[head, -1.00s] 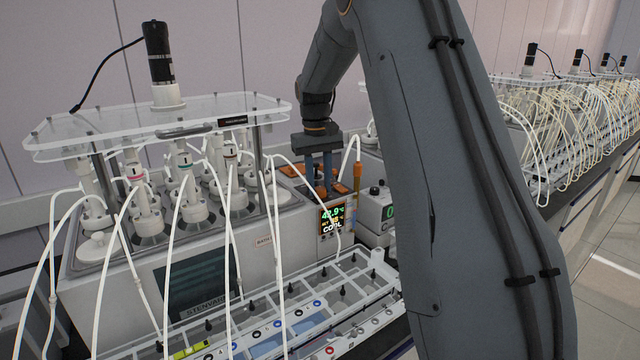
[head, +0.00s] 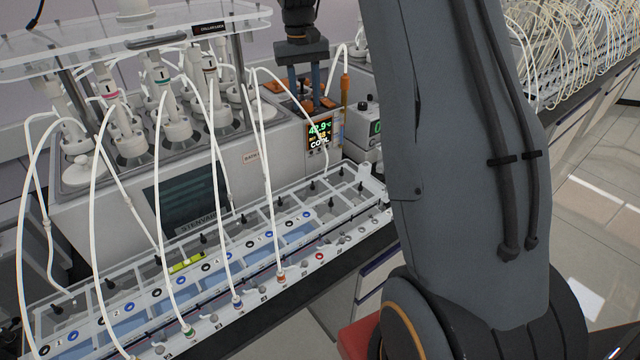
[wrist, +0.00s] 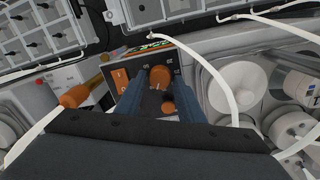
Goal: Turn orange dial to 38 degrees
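The orange dial (wrist: 160,77) stands on a dark panel in the wrist view, with a smaller orange knob (wrist: 168,108) nearer my wrist. My gripper (head: 303,100) points down over the orange-topped bath unit. In the wrist view, its two blue-grey fingers (wrist: 158,85) are on either side of the dial, with a gap between them. I cannot tell whether either finger touches it. In the head view, the fingers hide much of the dial. The display (head: 320,133) below shows 42.9 °C in green and the word COOL. The set value in its middle line is too small to read surely.
White tubes (head: 213,170) arch from the reactor lid over the unit's front. An orange-topped probe (head: 345,90) stands right of the gripper.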

